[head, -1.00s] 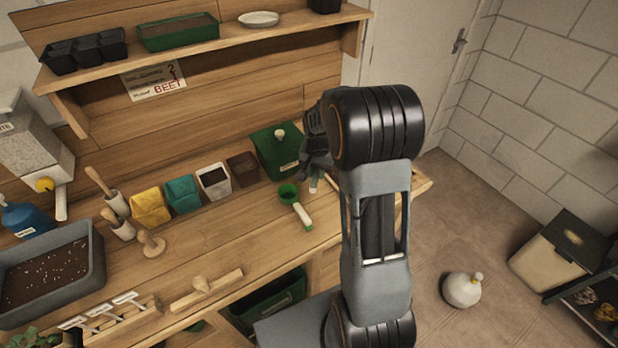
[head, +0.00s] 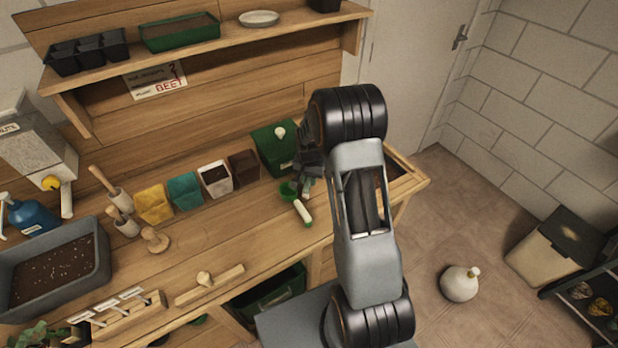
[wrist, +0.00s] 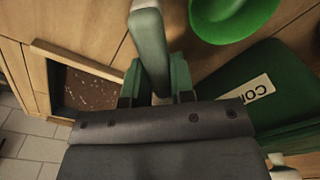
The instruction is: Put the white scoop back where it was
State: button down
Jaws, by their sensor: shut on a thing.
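My gripper (head: 306,184) is low over the right part of the bench, just in front of the green box and close beside a green scoop (head: 288,190). In the wrist view my gripper (wrist: 155,88) is shut on a pale, off-white piece, which I take for the white scoop (wrist: 149,45). The green scoop's bowl also shows in the wrist view (wrist: 235,14), apart from the held piece.
The lidded green box (head: 272,150) stands right behind my gripper. Brown, white, teal and yellow (head: 154,203) packets stand in a row to its left. A soil-filled tray (wrist: 85,92) is set at the bench's right end.

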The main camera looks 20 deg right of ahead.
jog(key=shift+f, duration=0.1)
jog(key=shift+f+b, duration=0.4)
jog(key=shift+b, duration=0.05)
jog(key=c, duration=1)
grip_release()
